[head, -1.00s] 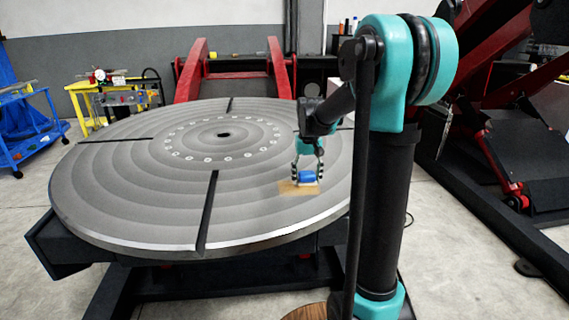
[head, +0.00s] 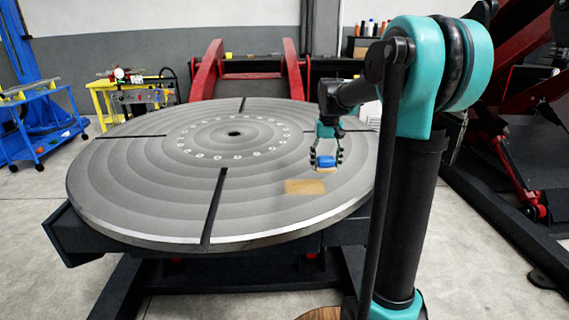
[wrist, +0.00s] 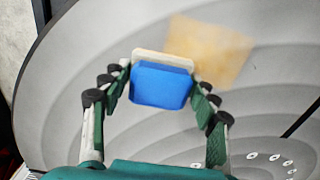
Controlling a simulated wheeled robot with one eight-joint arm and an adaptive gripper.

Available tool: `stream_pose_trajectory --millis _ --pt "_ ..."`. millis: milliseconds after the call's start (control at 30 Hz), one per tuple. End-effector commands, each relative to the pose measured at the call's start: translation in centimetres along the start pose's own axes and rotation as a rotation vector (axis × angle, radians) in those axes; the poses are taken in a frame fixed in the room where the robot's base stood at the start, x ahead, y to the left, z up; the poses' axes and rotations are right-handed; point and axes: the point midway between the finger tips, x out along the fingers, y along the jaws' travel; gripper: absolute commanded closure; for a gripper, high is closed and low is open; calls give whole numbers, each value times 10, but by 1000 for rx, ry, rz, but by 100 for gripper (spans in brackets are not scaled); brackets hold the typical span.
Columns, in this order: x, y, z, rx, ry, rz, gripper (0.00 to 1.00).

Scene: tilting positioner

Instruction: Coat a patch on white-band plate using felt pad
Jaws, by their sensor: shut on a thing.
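The felt pad (head: 326,162) has a blue block back and a thin cream felt face. My gripper (head: 326,160) is shut on the blue block; the wrist view shows the block (wrist: 160,85) between the fingers, with the felt (wrist: 163,58) on the far side. A tan coated patch (head: 305,187) lies on the large round grey plate (head: 130,190), near its front right, with a pale band along its rim. The patch also shows in the wrist view (wrist: 215,45), partly behind the pad. The pad is beyond and right of the patch; its height over the plate is hard to judge.
Dark radial slots cut the plate, and a ring of holes circles its centre (head: 234,133). Red positioner arms (head: 295,70) stand behind it. A yellow cart (head: 130,95) and a blue cart (head: 35,125) are at the left. The floor in front is clear.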

Motion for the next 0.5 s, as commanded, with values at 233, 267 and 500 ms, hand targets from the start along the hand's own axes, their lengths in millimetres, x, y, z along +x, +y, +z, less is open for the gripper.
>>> stream_pose_trajectory --millis 233,267,500 --pt "-21 0 -5 0 0 0 67" --pt "-22 0 -5 0 0 0 67" --pt "-25 0 -5 0 0 0 67"
